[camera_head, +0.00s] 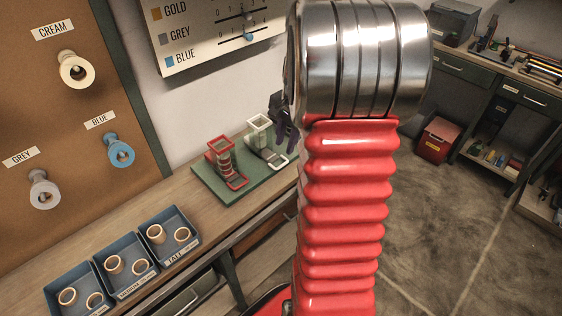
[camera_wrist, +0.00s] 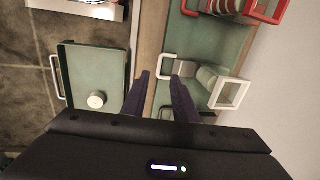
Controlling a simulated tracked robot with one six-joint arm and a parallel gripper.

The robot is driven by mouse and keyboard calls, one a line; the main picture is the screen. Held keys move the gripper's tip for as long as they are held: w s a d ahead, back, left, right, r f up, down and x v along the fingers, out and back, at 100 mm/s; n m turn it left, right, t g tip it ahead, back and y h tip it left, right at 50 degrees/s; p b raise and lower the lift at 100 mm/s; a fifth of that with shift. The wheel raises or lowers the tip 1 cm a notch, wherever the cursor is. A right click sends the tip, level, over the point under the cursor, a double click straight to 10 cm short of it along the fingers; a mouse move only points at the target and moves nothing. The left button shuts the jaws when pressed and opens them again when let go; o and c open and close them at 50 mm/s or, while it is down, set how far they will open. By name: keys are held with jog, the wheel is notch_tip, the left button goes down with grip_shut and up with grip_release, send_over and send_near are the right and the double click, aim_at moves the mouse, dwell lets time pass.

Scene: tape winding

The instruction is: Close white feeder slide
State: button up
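The white feeder (camera_head: 259,132) stands on the green board beside the red one. In the wrist view, its white square rim (camera_wrist: 231,94) is right of my gripper. Its slide (camera_wrist: 187,68) sticks out from the feeder's base toward the left and ends in a white loop handle (camera_wrist: 164,57). My gripper (camera_wrist: 160,76) is open, with its two dark fingers apart and their tips close to the handle. I cannot tell whether they touch it. In the head view, my gripper (camera_head: 281,116) is partly hidden behind my arm.
The red feeder (camera_head: 221,157) stands left of the white one on the green board (camera_head: 207,184). Blue trays (camera_head: 76,291) with rings sit farther left on the bench. In the wrist view, an open green drawer (camera_wrist: 92,66) holding a round white object lies below the bench edge.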

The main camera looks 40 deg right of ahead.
aim_at(281, 166)
jog(key=f, duration=0.3)
jog(key=w+f, duration=0.1)
jog(key=f, duration=0.5)
jog(key=shift+w+f, duration=0.3)
jog(key=shift+w, duration=0.05)
jog(key=shift+c, duration=0.5)
grip_shut()
dwell(0.5)
